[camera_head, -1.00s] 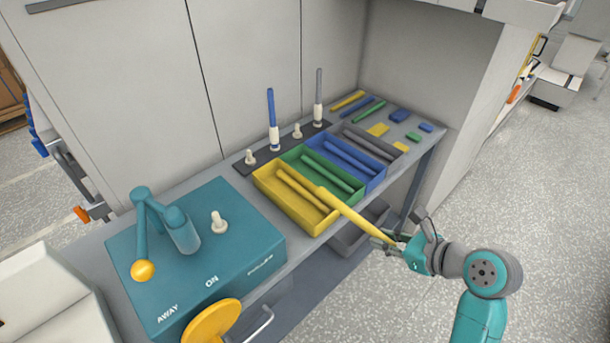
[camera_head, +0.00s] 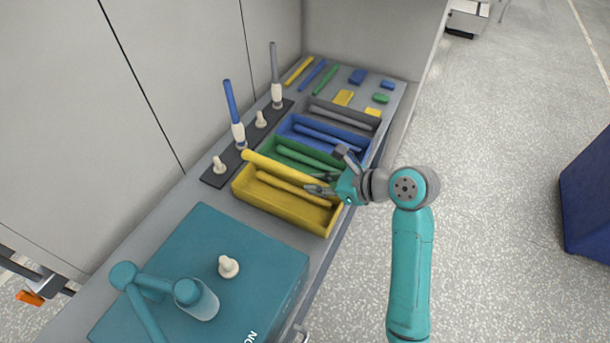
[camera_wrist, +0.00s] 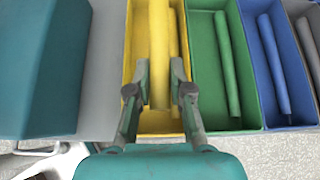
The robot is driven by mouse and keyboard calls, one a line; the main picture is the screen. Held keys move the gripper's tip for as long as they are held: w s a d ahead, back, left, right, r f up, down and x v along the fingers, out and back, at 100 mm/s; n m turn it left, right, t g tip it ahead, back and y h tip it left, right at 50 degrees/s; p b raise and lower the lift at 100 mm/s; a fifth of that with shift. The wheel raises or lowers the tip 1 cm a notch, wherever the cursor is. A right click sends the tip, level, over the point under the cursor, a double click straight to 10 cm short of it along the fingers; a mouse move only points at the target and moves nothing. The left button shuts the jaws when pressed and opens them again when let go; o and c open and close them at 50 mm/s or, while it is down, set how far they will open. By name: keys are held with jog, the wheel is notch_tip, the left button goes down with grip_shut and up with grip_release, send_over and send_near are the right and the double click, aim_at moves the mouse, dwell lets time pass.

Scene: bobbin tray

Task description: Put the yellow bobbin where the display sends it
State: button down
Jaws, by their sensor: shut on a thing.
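My gripper (camera_head: 328,183) is shut on the yellow bobbin (camera_head: 275,167), a long rod, near its right end. The bobbin slants over the yellow tray (camera_head: 278,211), toward the side of the green tray (camera_head: 270,147). Another yellow rod (camera_head: 292,188) lies in the yellow tray. In the wrist view my fingers (camera_wrist: 160,95) straddle the held bobbin (camera_wrist: 159,50), with the other yellow rod (camera_wrist: 182,45) just right of it. Whether the held bobbin touches the tray is unclear. I cannot make out a display with a readable message.
Blue (camera_head: 289,125) and grey (camera_head: 318,103) trays with rods stand beyond the green one. A dark strip (camera_head: 213,178) behind bears pegs and upright blue and grey rods. A teal box (camera_head: 250,255) with a lever and peg stands at the near end. Small coloured blocks lie far back.

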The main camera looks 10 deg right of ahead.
jog(key=shift+f, duration=2.45)
jog(key=c, duration=1)
grip_release()
jog(key=shift+v, duration=10)
